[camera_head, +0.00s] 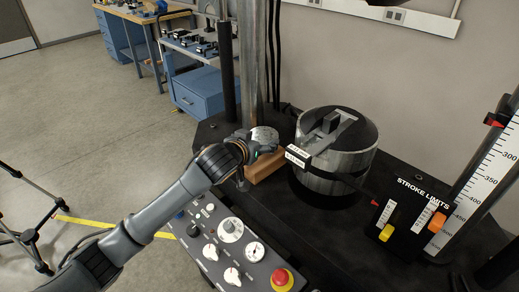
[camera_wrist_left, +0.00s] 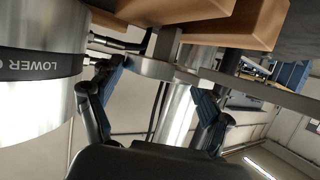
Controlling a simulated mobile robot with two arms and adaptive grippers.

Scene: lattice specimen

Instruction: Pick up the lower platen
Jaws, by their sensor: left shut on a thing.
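The lower platen (camera_head: 264,134) is a bright metal disc at the wooden cradle (camera_head: 265,165), left of the large steel cylinder (camera_head: 350,155). My left gripper (camera_head: 254,151) reaches it from the front left. In the left wrist view, which looks upside down, the disc edge of the platen (camera_wrist_left: 150,69) and its short stem lie between the two fingers of my left gripper (camera_wrist_left: 155,90), which is shut on it. The wood (camera_wrist_left: 175,10) shows beside the stem. I cannot tell whether the platen still rests on it. My right gripper is not in view.
The steel cylinder stands close right of my gripper, with a label plate (camera_head: 298,156) between them. A tall metal column (camera_head: 252,60) rises just behind. A control panel (camera_head: 235,240) with a red button is below my arm. A stroke-limits panel (camera_head: 410,215) stands right.

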